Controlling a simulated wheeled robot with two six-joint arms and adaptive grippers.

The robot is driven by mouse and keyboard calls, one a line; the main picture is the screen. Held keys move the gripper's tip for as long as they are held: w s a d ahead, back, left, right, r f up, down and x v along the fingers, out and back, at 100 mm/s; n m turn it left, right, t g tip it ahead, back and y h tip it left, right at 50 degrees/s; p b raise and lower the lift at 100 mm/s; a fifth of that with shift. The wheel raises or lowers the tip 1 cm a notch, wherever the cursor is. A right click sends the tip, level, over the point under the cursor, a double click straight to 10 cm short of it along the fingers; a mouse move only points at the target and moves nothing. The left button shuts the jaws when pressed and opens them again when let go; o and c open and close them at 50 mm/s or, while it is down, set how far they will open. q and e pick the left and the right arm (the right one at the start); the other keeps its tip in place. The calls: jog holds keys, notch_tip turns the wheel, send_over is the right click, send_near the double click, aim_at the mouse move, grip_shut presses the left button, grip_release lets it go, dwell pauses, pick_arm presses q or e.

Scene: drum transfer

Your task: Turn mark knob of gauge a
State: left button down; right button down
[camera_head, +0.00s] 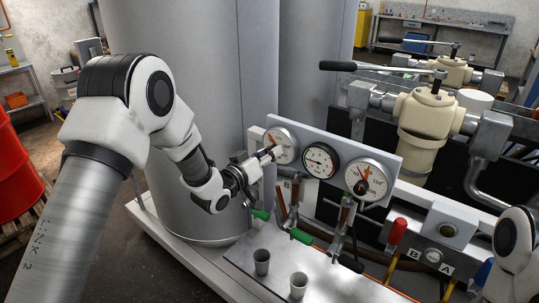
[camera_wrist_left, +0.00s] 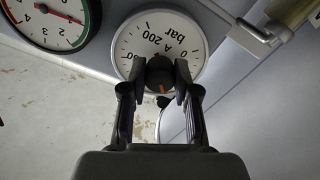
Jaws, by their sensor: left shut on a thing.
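Gauge a (camera_head: 285,139) is a round white dial at the left end of the grey panel. In the left wrist view its face (camera_wrist_left: 144,36) shows upside down, with "bar" and the letter A. Its mark knob (camera_wrist_left: 160,75) is black with an orange line, at the dial's centre. My left gripper (camera_head: 272,153) reaches the dial from the left. In the left wrist view its two fingers (camera_wrist_left: 159,80) are shut on the knob, one on each side. The gripper hides part of the dial in the head view. My right gripper is out of view.
A smaller black-rimmed gauge (camera_head: 320,161) and another white gauge (camera_head: 367,181) sit to the right on the panel. Two grey cups (camera_head: 262,261) (camera_head: 298,285) stand on the ledge. A large grey tank (camera_head: 185,120) stands behind my left arm.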

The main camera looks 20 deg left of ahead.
pick_arm(q)
jog(key=shift+w+a+r+n, duration=0.1)
jog(key=shift+r+n, duration=0.25)
jog(key=shift+n, duration=0.85)
jog(key=c, duration=0.9)
grip_release()
jog(key=shift+o, duration=0.2)
jog(key=shift+f, duration=0.15)
jog(key=v, duration=1.2)
